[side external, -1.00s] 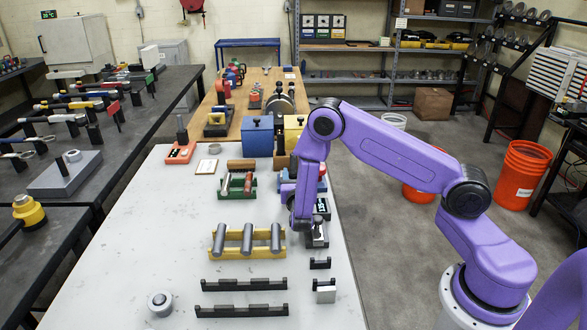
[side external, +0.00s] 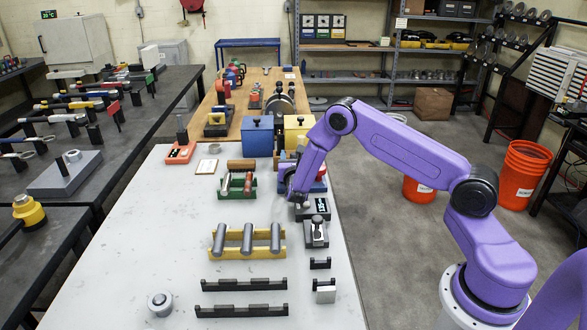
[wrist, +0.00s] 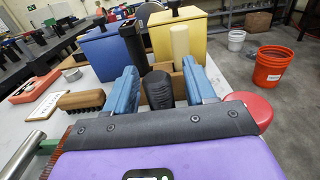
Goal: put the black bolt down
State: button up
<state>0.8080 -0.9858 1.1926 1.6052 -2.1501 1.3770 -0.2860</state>
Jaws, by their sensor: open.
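My gripper (side external: 296,192) is open, with its two blue fingers spread apart in the wrist view (wrist: 160,72). A dark, rounded, ribbed object (wrist: 157,90) shows between the fingers; I cannot tell whether it is the black bolt. A taller black cylinder (wrist: 132,45) stands beyond the left finger, beside a cream cylinder (wrist: 180,42). In the side view, a grey block fixture (side external: 316,236) with a small dark-topped upright piece (side external: 317,222) stands just in front of my gripper, toward the camera. I cannot identify the black bolt for sure.
A blue bin (side external: 257,138) and a yellow bin (side external: 294,140) stand behind. A small display unit (side external: 320,207) is beside my gripper. A yellow rack with grey rollers (side external: 247,240), black rails (side external: 243,283) and a green rack (side external: 236,186) lie leftward. The white tabletop's left part (side external: 165,235) is mostly clear.

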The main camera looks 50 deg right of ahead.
jog(key=c, duration=1)
grip_shut()
jog(key=shift+r, duration=0.1)
jog(key=shift+r, duration=0.65)
jog(key=s+a+r, duration=0.4)
jog(key=s+r, duration=0.7)
jog(key=s, duration=0.2)
jog(key=s+a+r+n+t+y, duration=0.1)
jog(key=s+a+n+t+y, duration=0.1)
jog(key=a, duration=0.4)
jog(key=s+a+n+t+y, duration=0.2)
jog(key=s+a+n+y, duration=0.1)
jog(key=a+y, duration=0.2)
jog(key=shift+a+r+n+y, duration=0.3)
jog(key=shift+a+r, duration=0.05)
jog(key=shift+a, duration=0.55)
